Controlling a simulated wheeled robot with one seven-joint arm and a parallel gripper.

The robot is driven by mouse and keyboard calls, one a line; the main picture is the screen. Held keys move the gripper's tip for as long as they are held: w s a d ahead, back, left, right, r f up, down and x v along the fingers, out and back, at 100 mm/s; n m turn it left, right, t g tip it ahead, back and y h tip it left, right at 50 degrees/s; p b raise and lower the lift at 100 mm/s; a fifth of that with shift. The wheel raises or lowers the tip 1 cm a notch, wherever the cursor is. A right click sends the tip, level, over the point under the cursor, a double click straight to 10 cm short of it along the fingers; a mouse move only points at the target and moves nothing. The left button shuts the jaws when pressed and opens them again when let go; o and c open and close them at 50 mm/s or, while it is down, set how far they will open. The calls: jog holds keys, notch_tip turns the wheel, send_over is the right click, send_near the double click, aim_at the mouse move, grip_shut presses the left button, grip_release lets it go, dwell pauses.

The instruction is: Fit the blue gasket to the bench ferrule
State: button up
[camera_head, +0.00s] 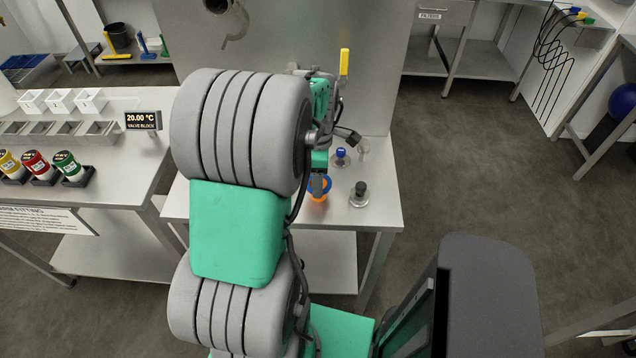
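My gripper (319,190) points down over the small bench (383,212), just left of its right side. A blue ring (327,183), which looks like the blue gasket, shows at the fingertips. An orange round piece (317,197) is directly below or inside the ring. My fingers and arm cover part of both. I cannot tell whether the fingers grip the ring or whether the ring rests on the orange piece. I cannot identify the bench ferrule with certainty.
A dark-knobbed piece on a round base (360,190) stands right of my gripper. A blue-topped piece (341,154) and a pale clear piece (363,147) stand behind. A left bench holds red, yellow and green jars (37,166) and a display (143,120).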

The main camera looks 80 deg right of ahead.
jog(key=shift+r+p, duration=1.1)
jog(key=shift+r, duration=0.7)
